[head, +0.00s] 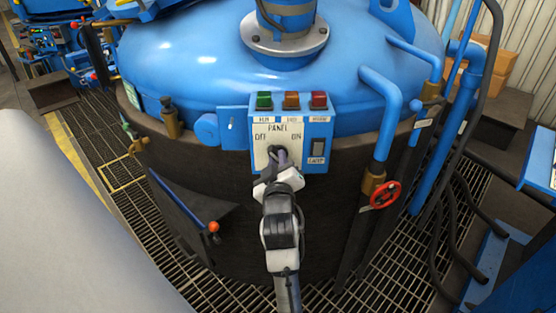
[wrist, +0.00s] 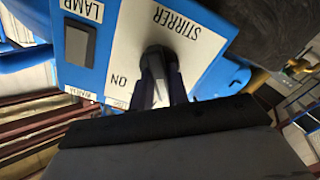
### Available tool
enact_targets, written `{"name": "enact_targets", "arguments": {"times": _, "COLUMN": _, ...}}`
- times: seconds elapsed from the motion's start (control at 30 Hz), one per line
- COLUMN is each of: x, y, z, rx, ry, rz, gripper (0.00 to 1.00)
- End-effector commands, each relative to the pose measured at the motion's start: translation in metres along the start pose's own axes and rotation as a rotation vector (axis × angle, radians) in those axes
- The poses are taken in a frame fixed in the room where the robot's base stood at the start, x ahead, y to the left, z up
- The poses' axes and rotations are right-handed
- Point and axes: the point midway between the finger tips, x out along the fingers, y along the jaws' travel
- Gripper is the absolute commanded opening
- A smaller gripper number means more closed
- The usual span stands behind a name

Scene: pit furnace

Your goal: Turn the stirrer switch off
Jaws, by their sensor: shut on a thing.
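The blue control panel (head: 318,132) is fixed to the front of the blue-domed furnace. Its white plate carries the black stirrer switch (wrist: 157,52), with OFF printed at its left and ON at its right in the head view. In the wrist view the plate appears upside down, with STIRRER and ON readable. My gripper (head: 280,160) reaches up to the switch from below; its two dark fingers (wrist: 163,85) are shut around the switch's handle. The fingers hide much of the handle, so I cannot tell clearly which label it points to.
Green (head: 264,101), orange (head: 291,101) and red (head: 319,101) lights top the panel. A dark LAMP rocker (head: 318,148) sits right of the switch. A red valve wheel (head: 385,195) and blue pipes stand to the right. A red-knobbed lever (head: 213,227) is at lower left.

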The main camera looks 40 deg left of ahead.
Motion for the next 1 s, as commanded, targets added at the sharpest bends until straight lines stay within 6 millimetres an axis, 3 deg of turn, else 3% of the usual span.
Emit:
{"name": "enact_targets", "arguments": {"times": 0.3, "x": 0.0005, "y": 0.0019, "z": -0.0021, "rx": -0.136, "ry": 0.005, "rz": 0.006, "gripper": 0.0}}
{"name": "enact_targets", "arguments": {"times": 0.87, "x": 0.0004, "y": 0.002, "z": -0.0022, "rx": -0.168, "ry": 0.006, "rz": 0.007, "gripper": 0.0}}
{"name": "enact_targets", "arguments": {"times": 0.9, "x": 0.0004, "y": 0.002, "z": -0.0022, "rx": -0.167, "ry": 0.006, "rz": 0.007, "gripper": 0.18}}
{"name": "enact_targets", "arguments": {"times": 1.0, "x": 0.0003, "y": 0.0016, "z": -0.0018, "rx": -0.167, "ry": 0.005, "rz": 0.005, "gripper": 0.31}}
